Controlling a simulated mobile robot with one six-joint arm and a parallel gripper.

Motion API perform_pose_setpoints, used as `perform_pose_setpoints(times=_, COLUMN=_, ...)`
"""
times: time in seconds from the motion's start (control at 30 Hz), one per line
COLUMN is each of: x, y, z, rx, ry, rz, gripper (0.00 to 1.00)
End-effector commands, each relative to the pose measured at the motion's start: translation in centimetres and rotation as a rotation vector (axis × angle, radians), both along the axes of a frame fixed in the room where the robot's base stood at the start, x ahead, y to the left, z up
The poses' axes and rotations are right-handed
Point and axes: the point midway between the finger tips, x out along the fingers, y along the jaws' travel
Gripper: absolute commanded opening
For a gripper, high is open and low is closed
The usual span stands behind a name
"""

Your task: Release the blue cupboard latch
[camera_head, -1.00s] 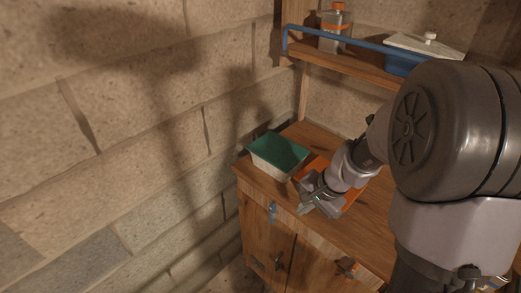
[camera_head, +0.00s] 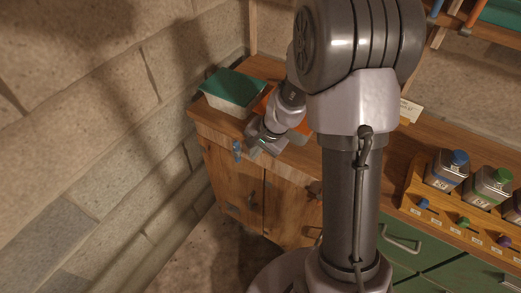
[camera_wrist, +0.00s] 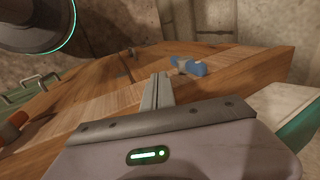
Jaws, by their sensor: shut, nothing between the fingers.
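The blue latch (camera_head: 237,151) is at the upper left of the wooden cupboard's front (camera_head: 245,190), just below the top's edge. In the wrist view the blue latch (camera_wrist: 188,65) shows ahead and slightly right of my fingertips. My gripper (camera_head: 257,148) is just right of the latch in the head view, over the front edge of the top. In the wrist view my gripper (camera_wrist: 160,82) has its fingers together and empty. A gap seems to remain between fingertips and latch. I cannot tell whether the latch is turned.
A tray with a green top (camera_head: 232,90) stands on the cupboard's left end, close to my gripper; it also shows in the wrist view (camera_wrist: 292,122). Green drawers (camera_head: 400,240) and a rack of bottles (camera_head: 450,210) are at right. A stone wall (camera_head: 90,170) bounds the left.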

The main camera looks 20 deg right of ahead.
Motion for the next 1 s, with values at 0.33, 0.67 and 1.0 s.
perform_pose_setpoints(times=0.33, x=3.0, y=2.1, z=0.5, rx=0.000, ry=-0.003, rz=0.002, gripper=0.00)
perform_pose_setpoints(times=0.67, x=3.0, y=2.2, z=0.5, rx=-0.001, ry=-0.001, rz=0.001, gripper=0.00)
perform_pose_setpoints(times=1.0, x=3.3, y=2.4, z=0.9, rx=-0.038, ry=0.048, rz=0.003, gripper=0.00)
